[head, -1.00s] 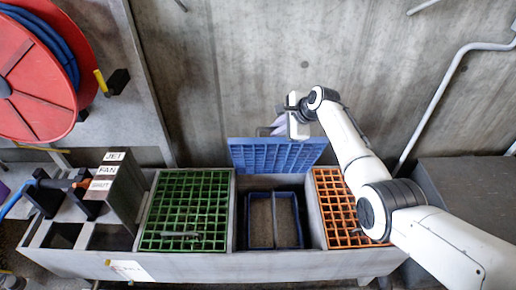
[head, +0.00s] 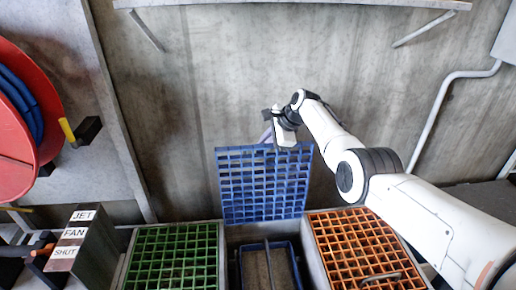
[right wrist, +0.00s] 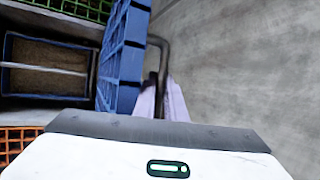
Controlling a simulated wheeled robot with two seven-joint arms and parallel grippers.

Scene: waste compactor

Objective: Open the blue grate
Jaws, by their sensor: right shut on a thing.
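The blue grate (head: 265,186) stands raised, close to upright, at the back of its opening, with its lattice facing me. It also shows edge-on in the right wrist view (right wrist: 122,55). My right gripper (head: 268,136) is at the grate's upper edge, on its wall side. In the right wrist view its pale fingers (right wrist: 164,100) are shut on the grate's dark bent handle (right wrist: 158,52); the exact contact is partly hidden. Below the grate, the uncovered compartment holds a blue-rimmed bin (head: 291,258). My left gripper is not in view.
A green grate (head: 172,258) lies shut left of the opening, and an orange grate (head: 362,245) lies shut on the right. The concrete wall (head: 200,100) is close behind. A red hose reel (head: 15,160) and a labelled switch box (head: 85,245) stand at left.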

